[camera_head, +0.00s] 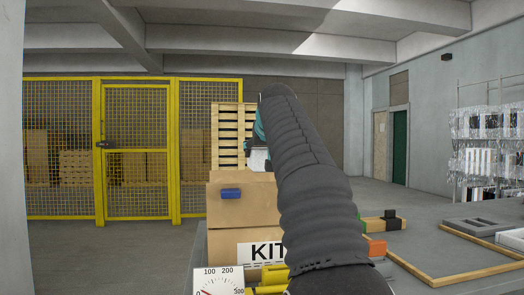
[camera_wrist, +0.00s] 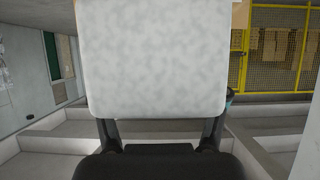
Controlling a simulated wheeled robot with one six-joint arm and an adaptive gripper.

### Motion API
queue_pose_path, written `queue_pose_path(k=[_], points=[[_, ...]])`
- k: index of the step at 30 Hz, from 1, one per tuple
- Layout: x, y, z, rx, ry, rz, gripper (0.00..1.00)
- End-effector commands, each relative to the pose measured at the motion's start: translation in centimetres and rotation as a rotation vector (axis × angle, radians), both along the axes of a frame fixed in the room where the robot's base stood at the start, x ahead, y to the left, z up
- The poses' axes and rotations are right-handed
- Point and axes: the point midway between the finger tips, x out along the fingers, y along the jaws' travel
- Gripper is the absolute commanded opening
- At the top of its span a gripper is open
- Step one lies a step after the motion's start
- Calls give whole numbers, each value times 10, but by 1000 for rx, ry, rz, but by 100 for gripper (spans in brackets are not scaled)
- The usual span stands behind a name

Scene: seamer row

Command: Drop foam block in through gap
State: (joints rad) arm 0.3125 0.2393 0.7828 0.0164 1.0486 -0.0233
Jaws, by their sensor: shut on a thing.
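The foam block is a pale, mottled grey-white block (camera_wrist: 158,60) that fills the upper middle of the wrist view. My gripper (camera_wrist: 160,132) is shut on it, with dark fingers at both lower sides of the block. In the head view, the white block (camera_head: 258,159) shows small beside my dark arm, over or just behind the top of a cardboard box marked KIT (camera_head: 235,212). My arm hides most of the gripper and the right part of the box there. I cannot make out a gap in either view.
A blue piece (camera_head: 231,193) is on the box's upper front. A dial gauge (camera_head: 218,282) and yellow parts stand in front. At right lie a wooden frame (camera_head: 455,277), a grey tray (camera_head: 475,227) and small coloured blocks (camera_head: 376,247). A yellow mesh fence (camera_head: 135,150) stands behind.

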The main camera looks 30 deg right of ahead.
Motion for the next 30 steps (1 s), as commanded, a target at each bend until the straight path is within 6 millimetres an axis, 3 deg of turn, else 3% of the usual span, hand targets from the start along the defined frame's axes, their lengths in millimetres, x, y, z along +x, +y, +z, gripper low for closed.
queue_pose_path(k=[12, 13, 16, 30], points=[[0, 0, -3, 0, -1, 0, 48], [0, 0, -3, 0, -1, 0, 77], [0, 0, -3, 0, -1, 0, 100], [-7, 2, 1, -1, -2, 0, 100]])
